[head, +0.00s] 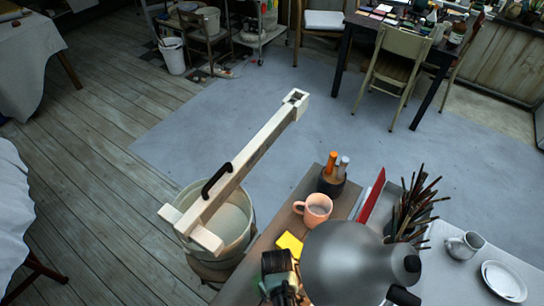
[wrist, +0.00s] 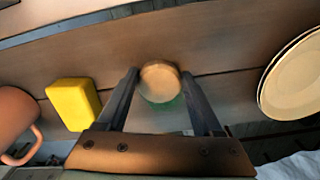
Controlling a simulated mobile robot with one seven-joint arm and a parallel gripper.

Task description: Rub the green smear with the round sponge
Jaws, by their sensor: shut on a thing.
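In the wrist view my gripper (wrist: 160,77) is shut on a round tan sponge (wrist: 160,82), which sits between the fingertips over the brown wooden table (wrist: 215,50). A green smear (wrist: 172,106) shows at the sponge's near edge; the rest of it is hidden or too faint to tell. The sponge seems to be at or close to the tabletop, but I cannot tell if it touches. In the head view my grey arm covers this spot, and neither sponge nor smear shows.
In the head view a pot with upright handles (head: 332,185) and brushes (head: 415,210) stand near my arm. A white beam (head: 240,165) lies across a bucket (head: 235,225).

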